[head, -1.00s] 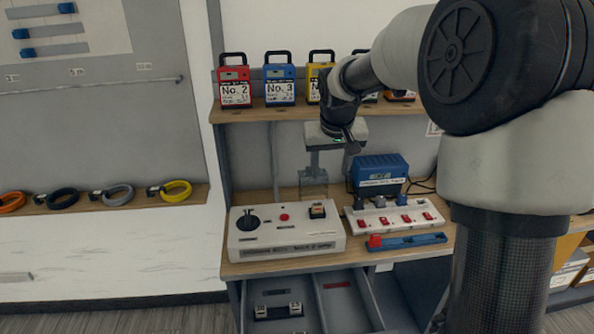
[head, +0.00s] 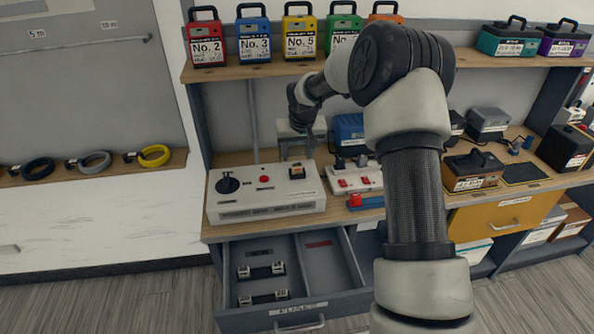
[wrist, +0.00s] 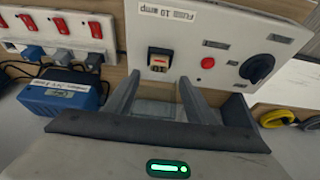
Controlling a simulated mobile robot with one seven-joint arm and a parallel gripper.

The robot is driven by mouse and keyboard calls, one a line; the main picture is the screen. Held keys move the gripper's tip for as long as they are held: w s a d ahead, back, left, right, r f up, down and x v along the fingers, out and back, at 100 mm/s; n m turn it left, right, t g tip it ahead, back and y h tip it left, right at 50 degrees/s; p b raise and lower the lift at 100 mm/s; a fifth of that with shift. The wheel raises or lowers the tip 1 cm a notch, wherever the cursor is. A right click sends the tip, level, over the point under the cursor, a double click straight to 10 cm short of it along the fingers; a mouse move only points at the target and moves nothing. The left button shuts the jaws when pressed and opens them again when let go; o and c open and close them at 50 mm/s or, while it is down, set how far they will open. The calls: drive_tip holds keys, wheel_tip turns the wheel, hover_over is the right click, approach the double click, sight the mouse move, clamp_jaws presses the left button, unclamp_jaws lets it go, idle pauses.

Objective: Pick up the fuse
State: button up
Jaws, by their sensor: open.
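My gripper (head: 296,155) is open and empty, just behind and above that fuse. In the wrist view its two fingers (wrist: 160,88) point toward the fuse, one on each side of its line, with a gap before it. Two more fuses, a rear one (head: 262,270) and a front one (head: 263,297), lie in the open drawer (head: 300,312).
The white box also carries a black knob (head: 227,184) and a red button (head: 264,179). A power strip with red switches (head: 354,180) and a blue charger (head: 348,131) stand to the right. A shelf (head: 270,70) with coloured packs runs above my gripper.

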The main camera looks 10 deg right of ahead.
sight(297, 165)
drive_tip(key=shift+x, duration=2.9)
drive_tip(key=shift+s+d, duration=0.1)
drive_tip(key=c, duration=1.2)
